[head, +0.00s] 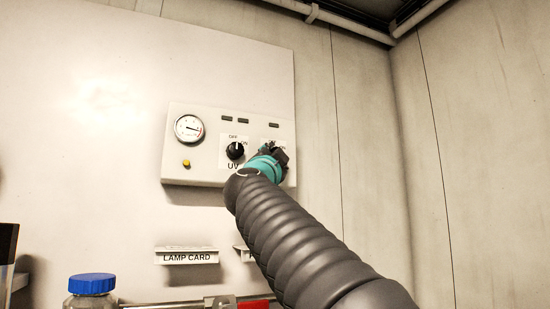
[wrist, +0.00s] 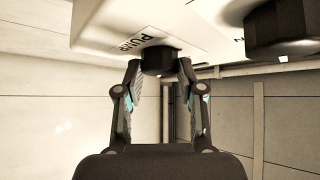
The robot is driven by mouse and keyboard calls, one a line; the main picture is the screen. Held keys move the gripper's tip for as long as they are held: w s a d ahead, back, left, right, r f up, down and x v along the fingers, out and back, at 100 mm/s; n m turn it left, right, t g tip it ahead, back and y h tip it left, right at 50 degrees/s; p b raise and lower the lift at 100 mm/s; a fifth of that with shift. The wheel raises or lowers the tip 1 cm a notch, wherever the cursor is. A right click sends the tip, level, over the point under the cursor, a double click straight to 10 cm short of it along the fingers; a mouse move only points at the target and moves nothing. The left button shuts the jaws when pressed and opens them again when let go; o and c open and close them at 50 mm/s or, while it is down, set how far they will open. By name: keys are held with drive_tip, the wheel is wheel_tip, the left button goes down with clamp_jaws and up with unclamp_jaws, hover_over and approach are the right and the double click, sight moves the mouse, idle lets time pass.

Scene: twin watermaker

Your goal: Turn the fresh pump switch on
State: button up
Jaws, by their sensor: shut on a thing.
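The fresh pump switch is a black round knob (wrist: 158,58) on the white panel, beside a label reading PUMP in the wrist view. My gripper (wrist: 158,70) has one finger on each side of this knob and is shut on it. In the head view my gripper (head: 275,156) is at the right part of the control panel (head: 205,169) and hides the pump knob. I cannot tell which way the pump knob points.
The UV switch (head: 235,151) sits just left of my gripper and shows large in the wrist view (wrist: 285,30). The panel also bears a gauge (head: 189,128) and a yellow button (head: 186,163). Below are a lamp card holder (head: 187,257) and a blue-capped bottle (head: 92,285).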

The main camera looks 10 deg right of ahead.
drive_tip(key=shift+r+m+g, duration=0.15)
drive_tip(key=shift+m+g, duration=0.45)
drive_tip(key=shift+m, duration=0.3)
drive_tip(key=o, duration=1.2)
drive_tip(key=shift+c, duration=0.2)
drive_tip(key=shift+s, duration=0.1)
drive_tip(key=v, duration=1.2)
drive_tip(key=shift+a, duration=0.1)
